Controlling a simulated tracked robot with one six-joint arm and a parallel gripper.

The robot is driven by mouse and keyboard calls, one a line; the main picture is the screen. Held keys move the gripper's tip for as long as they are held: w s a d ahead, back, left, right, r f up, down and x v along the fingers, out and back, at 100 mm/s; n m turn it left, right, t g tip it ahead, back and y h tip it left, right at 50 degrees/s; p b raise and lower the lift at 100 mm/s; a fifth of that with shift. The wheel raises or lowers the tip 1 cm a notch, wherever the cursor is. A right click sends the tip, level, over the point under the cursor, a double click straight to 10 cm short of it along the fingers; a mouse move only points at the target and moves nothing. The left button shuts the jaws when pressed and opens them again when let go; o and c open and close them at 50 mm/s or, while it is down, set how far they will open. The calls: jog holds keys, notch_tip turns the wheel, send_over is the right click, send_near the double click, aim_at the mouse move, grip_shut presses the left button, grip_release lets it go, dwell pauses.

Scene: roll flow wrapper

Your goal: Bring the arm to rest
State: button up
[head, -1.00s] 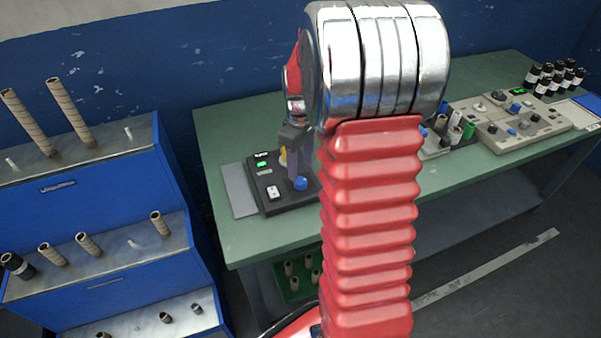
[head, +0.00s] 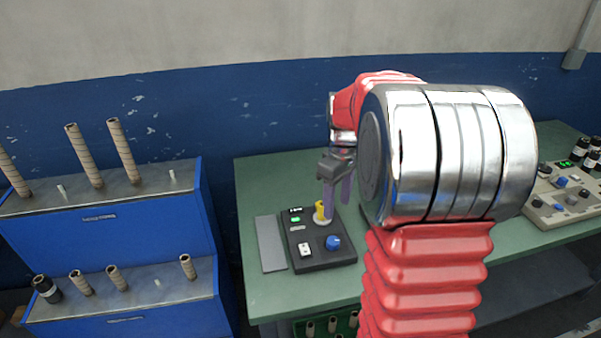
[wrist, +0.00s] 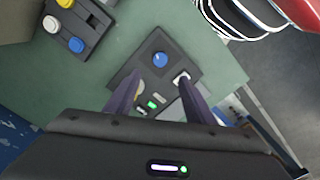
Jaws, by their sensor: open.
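My gripper (head: 337,202) is open and empty in the head view, its dark fingers pointing down over the back of a black control box (head: 338,262). The fingers appear apart from the box. A yellow knob (head: 320,211) is just left of them, and a blue knob (head: 333,242) is below them in the picture. In the wrist view my gripper (wrist: 158,77) shows its two fingers spread, with the blue knob (wrist: 160,58) between and beyond the tips. My red and chrome arm hides part of the bench.
The box stands on a green bench (head: 262,298) beside a grey plate (head: 270,243). A blue stepped rack (head: 105,240) with cardboard tubes stands at left. Another control panel (head: 570,195) and dark bottles (head: 583,150) are at right. A blue and cream wall (head: 240,110) closes the back.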

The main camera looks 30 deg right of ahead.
jog(key=shift+m, duration=0.3)
jog(key=s+a+r+m+t, duration=0.1)
jog(key=s+a+r, duration=0.3)
jog(key=s+a, duration=0.4)
jog(key=s+a+r+m+t, duration=0.2)
jog(key=s+a, duration=0.7)
jog(key=a, duration=0.5)
jog(key=r+t, duration=0.1)
jog(key=t, duration=0.1)
jog(key=shift+s+a+r+m+t, duration=0.2)
jog(key=shift+a+r+m+t, duration=0.1)
jog(key=shift+r, duration=0.05)
jog(key=shift+o, duration=0.4)
